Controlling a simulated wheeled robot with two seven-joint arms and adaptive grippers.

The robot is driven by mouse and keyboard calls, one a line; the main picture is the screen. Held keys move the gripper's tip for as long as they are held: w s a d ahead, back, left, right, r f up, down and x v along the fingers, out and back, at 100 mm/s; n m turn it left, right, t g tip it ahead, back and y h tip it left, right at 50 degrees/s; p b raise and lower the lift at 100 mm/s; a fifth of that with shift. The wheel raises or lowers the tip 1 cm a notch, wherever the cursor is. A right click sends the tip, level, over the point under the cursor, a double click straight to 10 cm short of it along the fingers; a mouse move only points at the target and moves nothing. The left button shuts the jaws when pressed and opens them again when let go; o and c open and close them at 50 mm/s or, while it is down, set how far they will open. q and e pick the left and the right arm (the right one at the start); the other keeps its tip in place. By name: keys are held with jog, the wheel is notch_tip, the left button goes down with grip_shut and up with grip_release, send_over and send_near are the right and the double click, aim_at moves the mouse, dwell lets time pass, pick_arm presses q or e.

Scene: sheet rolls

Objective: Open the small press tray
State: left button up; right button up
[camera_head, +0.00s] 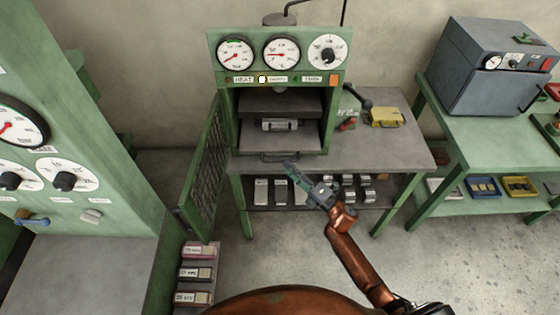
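The small press (340,97) is a green frame with three round gauges or dials on top. Its mesh door (208,165) stands swung open to the left. Inside, the dark tray (252,138) lies below an upper plate and carries a metal block (280,125). A dark bar handle (272,157) shows at the tray's front edge. My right gripper (289,167) reaches up from below, its tips just in front of and below the right end of the handle. Contact and finger gap are too small to tell. My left gripper is not in view.
A green cabinet (100,140) with gauges and knobs stands at left. Labelled boxes (195,273) sit low beside the door. The press's bench (400,150) holds a yellow item (385,117); metal blocks lie on its shelf. A grey oven (490,75) stands on the right bench.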

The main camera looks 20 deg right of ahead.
aim_at(280, 160)
jog(key=shift+x, duration=2.75)
jog(key=shift+f, duration=0.1)
jog(key=shift+c, duration=0.4)
grip_shut()
